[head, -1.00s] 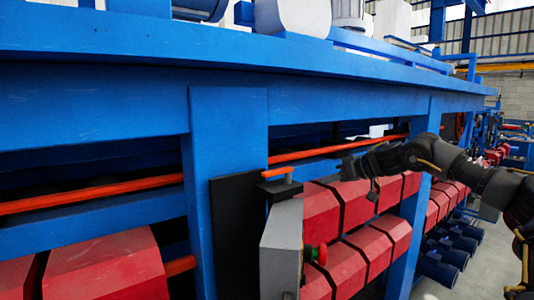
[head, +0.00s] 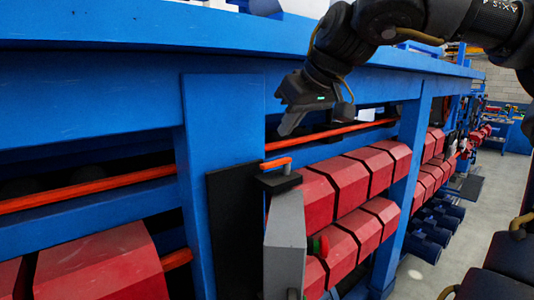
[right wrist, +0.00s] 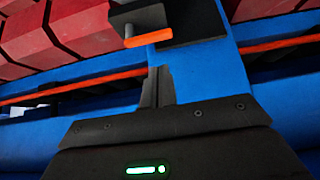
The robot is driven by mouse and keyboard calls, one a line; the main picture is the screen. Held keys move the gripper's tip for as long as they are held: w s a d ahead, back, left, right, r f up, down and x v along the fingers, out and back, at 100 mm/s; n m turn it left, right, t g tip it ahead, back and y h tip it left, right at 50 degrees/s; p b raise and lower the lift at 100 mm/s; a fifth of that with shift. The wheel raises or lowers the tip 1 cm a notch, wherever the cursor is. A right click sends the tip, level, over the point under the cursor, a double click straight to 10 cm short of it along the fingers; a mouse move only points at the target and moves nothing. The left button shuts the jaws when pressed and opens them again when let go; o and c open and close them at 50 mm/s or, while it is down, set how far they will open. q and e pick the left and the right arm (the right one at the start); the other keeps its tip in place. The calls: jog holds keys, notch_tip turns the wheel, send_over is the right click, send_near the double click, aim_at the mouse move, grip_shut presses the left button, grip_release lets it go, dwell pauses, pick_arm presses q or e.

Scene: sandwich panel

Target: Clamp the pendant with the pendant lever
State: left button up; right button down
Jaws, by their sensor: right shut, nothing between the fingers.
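The pendant (head: 285,243) is a grey box with a red and green knob on its right side. It hangs upright by a dark plate on the blue post. The orange pendant lever (head: 275,163) sits on a short grey pin above the black clamp block (head: 278,181) at the pendant's top. My right gripper (head: 287,128) is above the lever, shut and empty, pointing down. In the right wrist view, the lever (right wrist: 150,40) and black block (right wrist: 138,17) lie beyond the shut fingertips (right wrist: 158,75), with a gap between. My left gripper is out of view.
The blue frame's post (head: 222,130) stands just left of the pendant, and its long top beam (head: 150,50) runs above. An orange rod (head: 335,136) runs behind the gripper. Red blocks (head: 335,190) fill the lower right. Open floor (head: 440,275) lies at far right.

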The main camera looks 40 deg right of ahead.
jog(key=p+x, duration=0.4)
jog(key=x, duration=0.4)
jog(key=shift+w+f, duration=0.25)
jog(key=shift+w, duration=0.1)
jog(key=shift+w+f+p, duration=0.3)
jog(key=shift+f, duration=0.25)
